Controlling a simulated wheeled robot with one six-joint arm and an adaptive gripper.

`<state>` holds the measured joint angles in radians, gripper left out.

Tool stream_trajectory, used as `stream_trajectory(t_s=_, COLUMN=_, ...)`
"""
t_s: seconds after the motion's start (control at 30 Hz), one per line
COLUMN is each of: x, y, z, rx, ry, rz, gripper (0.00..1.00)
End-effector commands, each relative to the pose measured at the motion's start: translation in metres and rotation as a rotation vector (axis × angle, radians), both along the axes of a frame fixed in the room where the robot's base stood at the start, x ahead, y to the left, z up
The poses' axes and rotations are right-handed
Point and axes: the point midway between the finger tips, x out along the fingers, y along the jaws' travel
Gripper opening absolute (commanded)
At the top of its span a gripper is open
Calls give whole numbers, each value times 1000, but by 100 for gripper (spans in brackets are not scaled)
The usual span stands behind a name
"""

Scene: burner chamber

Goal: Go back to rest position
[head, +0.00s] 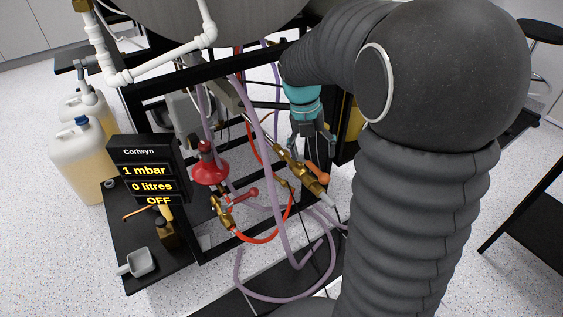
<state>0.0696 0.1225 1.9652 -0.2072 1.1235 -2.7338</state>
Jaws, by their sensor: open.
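My gripper (313,135) is in the head view, at the end of my arm, a little right of the middle. Its fingers are apart and point down, and I see nothing between them. It hangs beside the black frame (215,63), close above brass valve fittings (295,170) with an orange handle (318,172). I cannot tell whether the fingers touch the fittings. My dark ribbed arm covers much of the right side and hides what lies behind it.
A red valve (210,170) and purple hoses (272,150) crowd the frame. A display (150,172) reads 1 mbar, 0 litres, OFF. Pale jugs (82,160) stand at left. A black table (535,205) and a stool (541,31) are at right. Speckled floor is open at lower left.

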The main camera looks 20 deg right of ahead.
Motion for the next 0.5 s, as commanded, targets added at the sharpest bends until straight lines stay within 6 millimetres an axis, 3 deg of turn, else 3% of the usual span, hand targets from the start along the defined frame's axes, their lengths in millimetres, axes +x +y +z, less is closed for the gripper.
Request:
stream_trajectory(t_s=0.2, x=1, y=2, z=12, rx=0, ry=-2, rz=0, gripper=81)
stream_trajectory(t_s=0.5, x=1, y=2, z=13, rx=0, ry=-1, rz=0, gripper=81)
